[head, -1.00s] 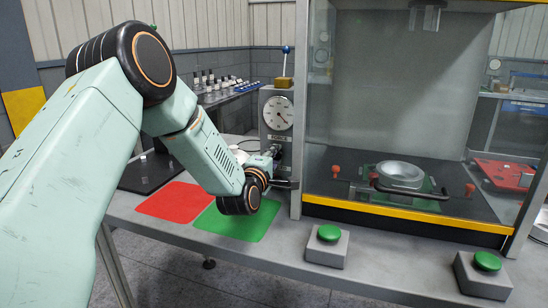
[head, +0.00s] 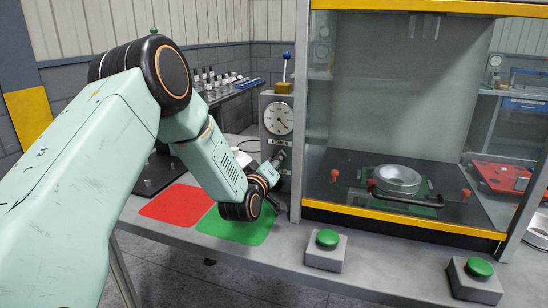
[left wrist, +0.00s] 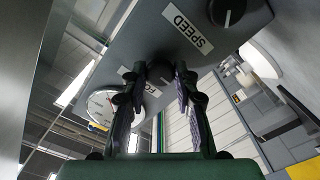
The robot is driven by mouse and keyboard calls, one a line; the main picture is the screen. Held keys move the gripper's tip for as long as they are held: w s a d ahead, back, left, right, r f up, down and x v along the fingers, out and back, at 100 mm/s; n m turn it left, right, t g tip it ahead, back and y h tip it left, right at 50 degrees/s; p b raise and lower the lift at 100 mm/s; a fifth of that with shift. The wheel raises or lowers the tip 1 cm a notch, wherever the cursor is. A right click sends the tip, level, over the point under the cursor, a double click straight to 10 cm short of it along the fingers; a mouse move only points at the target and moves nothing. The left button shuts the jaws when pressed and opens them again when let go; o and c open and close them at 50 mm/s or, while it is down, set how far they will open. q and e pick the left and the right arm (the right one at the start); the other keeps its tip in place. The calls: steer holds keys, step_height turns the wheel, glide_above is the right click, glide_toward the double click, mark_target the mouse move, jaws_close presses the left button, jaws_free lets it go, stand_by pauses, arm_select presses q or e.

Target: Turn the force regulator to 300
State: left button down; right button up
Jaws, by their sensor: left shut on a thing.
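The force regulator is a dark round knob (left wrist: 160,72) under a partly covered label on the grey control box (head: 268,138). My left gripper (left wrist: 157,85) is shut on this knob, one finger on each side. In the head view the left gripper (head: 277,165) is at the box front, below the white dial gauge (head: 278,116); its fingers hide the knob there. The gauge has a needle pointing to the lower right; its numbers are too small to read. The gauge also shows at the left in the left wrist view (left wrist: 101,106). My right gripper is not in view.
The press frame (head: 306,120) stands right of the box. Red (head: 176,204) and green (head: 240,226) mats lie in front. Green push buttons (head: 327,239) stand at the table's front edge.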

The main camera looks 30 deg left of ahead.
arm_select(q)
steer(key=shift+w+r+m+p, duration=0.1)
steer(key=shift+m+p, duration=2.1)
steer(key=shift+m, duration=2)
steer(key=shift+r+m+p, duration=0.1)
steer(key=shift+m+p, duration=2.05)
steer(key=shift+m, duration=2.05)
steer(key=c, duration=1.5)
jaws_free()
steer(key=o, duration=0.5)
steer(key=shift+f, duration=0.25)
